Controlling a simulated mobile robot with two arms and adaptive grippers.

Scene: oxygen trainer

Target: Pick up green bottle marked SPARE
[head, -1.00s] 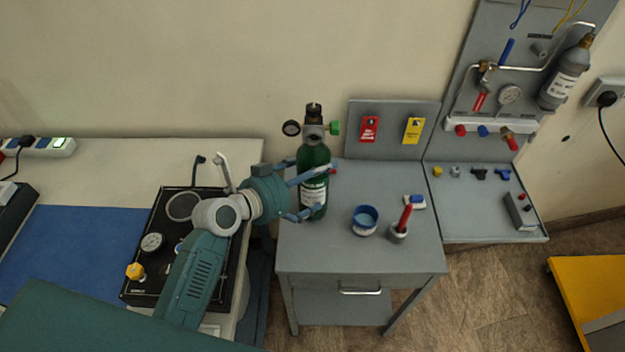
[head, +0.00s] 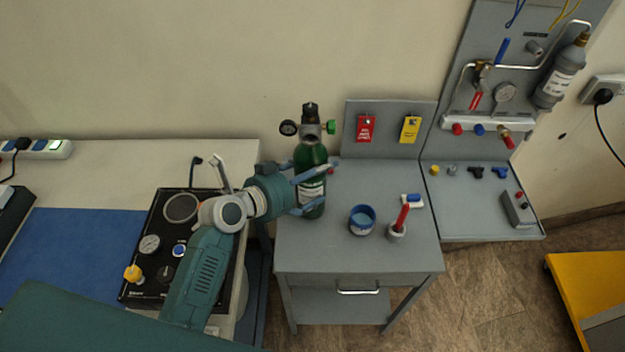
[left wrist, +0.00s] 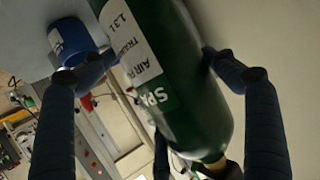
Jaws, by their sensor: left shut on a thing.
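The green bottle (head: 311,163) stands upright at the left end of the grey cart, with a regulator and small gauge on top. In the left wrist view the bottle (left wrist: 186,75) fills the middle, and part of its label reads "SPA". My left gripper (head: 308,190) has come in from the left and is shut on the bottle's body, with blue fingers on its sides. The fingers also show around the bottle in the left wrist view. Whether the bottle's base touches the cart top is hard to tell. My right gripper is not in view.
The grey cart (head: 400,255) also carries a blue tub (head: 362,220), a red-handled item in a cup (head: 399,225) and a small blue-white piece (head: 411,200). Red (head: 366,129) and yellow (head: 410,129) tags hang on the panel behind. A black panel box (head: 150,270) lies under my left arm.

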